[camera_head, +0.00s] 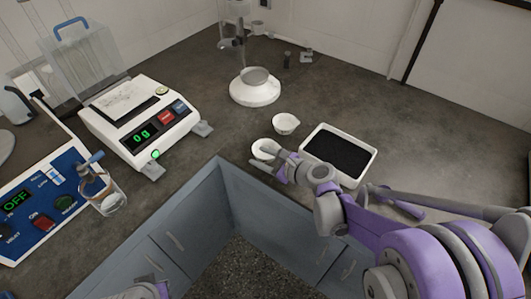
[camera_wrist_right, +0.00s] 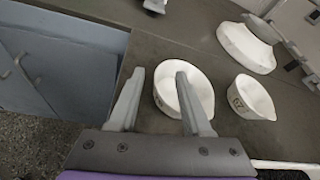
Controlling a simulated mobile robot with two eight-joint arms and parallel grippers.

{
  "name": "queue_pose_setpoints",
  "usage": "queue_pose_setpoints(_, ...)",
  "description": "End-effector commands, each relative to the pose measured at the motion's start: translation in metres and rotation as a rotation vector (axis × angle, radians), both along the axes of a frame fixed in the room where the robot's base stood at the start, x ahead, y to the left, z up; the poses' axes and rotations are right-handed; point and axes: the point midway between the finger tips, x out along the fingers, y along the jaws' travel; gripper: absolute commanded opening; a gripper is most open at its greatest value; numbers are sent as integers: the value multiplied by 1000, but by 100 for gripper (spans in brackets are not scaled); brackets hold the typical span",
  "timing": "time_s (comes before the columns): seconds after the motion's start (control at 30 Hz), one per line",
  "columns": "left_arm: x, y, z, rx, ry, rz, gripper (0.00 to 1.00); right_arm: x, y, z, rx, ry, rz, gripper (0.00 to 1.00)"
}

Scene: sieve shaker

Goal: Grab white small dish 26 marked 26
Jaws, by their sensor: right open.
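Two small white dishes stand on the dark counter. The nearer one (camera_head: 262,146) is by the counter's inner corner; in the right wrist view this dish (camera_wrist_right: 203,88) has a dark mark too small to read. The other dish (camera_head: 286,122) stands a little behind it; in the right wrist view it (camera_wrist_right: 254,97) also bears a mark, perhaps 27. I cannot tell which is 26. My right gripper (camera_head: 275,155) is open at the nearer dish; in the wrist view its fingers (camera_wrist_right: 155,100) straddle the rim, one overlapping the bowl, one outside. Of my left arm only a sliver shows.
A white tray with dark contents (camera_head: 312,141) lies right of the dishes. A white round-based stand (camera_head: 254,92) is behind them. A scale reading 0 g (camera_head: 137,115), a blue control panel (camera_head: 40,205) and a glass beaker (camera_head: 112,198) stand left. The counter edge is close.

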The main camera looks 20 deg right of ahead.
Motion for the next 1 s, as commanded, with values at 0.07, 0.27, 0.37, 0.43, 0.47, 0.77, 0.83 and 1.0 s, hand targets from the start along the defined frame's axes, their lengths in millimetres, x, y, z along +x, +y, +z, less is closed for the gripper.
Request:
queue_pose_setpoints(0.07,0,0,-1,0,0,0,0,5,3,-3,-1,0,0,49)
queue_pose_setpoints(0.27,0,0,-1,0,0,0,0,6,4,-3,-1,-1,-1,49)
queue_pose_setpoints(0.37,0,0,-1,0,0,0,0,6,4,-3,0,0,-1,40)
queue_pose_setpoints(0.43,0,0,-1,0,0,0,0,6,4,-3,-1,-1,-1,27)
queue_pose_setpoints(0.47,0,0,-1,0,0,0,0,6,4,-3,0,0,-1,22)
queue_pose_setpoints(0.77,0,0,-1,0,0,0,0,6,4,-3,-1,0,0,0)
queue_pose_setpoints(0.83,0,0,-1,0,0,0,0,6,4,-3,-1,0,0,0)
queue_pose_setpoints(1.0,0,0,-1,0,0,0,0,6,4,-3,-1,0,0,0)
